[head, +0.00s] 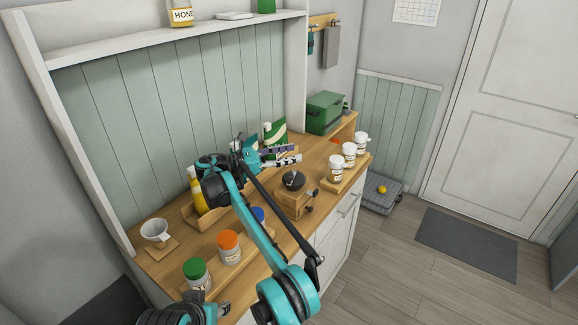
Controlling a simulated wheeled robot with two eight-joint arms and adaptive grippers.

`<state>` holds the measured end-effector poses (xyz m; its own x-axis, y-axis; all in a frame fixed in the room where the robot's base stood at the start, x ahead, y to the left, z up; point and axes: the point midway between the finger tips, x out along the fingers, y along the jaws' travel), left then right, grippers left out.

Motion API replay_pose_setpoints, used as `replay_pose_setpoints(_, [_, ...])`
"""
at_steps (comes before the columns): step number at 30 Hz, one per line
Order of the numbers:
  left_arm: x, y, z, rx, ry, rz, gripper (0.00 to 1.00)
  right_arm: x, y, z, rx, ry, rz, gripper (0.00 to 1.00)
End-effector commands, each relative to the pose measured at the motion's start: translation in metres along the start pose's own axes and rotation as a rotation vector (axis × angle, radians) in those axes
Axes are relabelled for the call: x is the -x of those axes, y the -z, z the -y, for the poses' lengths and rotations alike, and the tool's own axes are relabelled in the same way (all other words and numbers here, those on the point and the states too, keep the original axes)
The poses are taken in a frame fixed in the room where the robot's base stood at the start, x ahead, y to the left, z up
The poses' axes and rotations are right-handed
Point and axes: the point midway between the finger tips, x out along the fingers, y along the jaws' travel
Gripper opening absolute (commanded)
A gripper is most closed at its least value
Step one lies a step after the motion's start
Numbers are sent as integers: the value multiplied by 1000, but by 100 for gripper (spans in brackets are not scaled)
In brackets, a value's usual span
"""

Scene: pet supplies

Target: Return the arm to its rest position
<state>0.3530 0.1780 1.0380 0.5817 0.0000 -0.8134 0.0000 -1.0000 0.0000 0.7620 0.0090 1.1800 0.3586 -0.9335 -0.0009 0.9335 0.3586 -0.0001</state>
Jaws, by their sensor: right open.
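My right arm comes up from the bottom and bends over the wooden counter (165,268). Its gripper (296,160) hangs above the back part of the counter, fingers pointing right. It is open, and I see nothing between the fingers. It lies in front of a green and white package (275,132), which it partly hides. At the bottom edge, left of centre, what looks like my left gripper (219,310) shows only in part, and its jaws cannot be read.
Jars with green (195,268), orange (229,240) and blue lids stand near the right arm. A white dripper (156,231) is at left, a green box (325,112) at back right.

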Motion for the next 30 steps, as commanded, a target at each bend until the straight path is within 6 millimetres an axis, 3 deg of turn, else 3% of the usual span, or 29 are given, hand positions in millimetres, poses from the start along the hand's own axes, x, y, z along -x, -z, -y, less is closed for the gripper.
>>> replay_pose_setpoints(16, [0, 0, 0, 0, 0, 0, 40, -7, -12, 1, -15, -1, -20, 45])
replay_pose_setpoints(23, [0, 0, 0, 0, 0, 0, 40, -60, -33, 21, -181, -7, -207, 45])
replay_pose_setpoints(30, [0, 0, 0, 0, 0, 0, 40, -112, -41, 85, -472, 44, -487, 45])
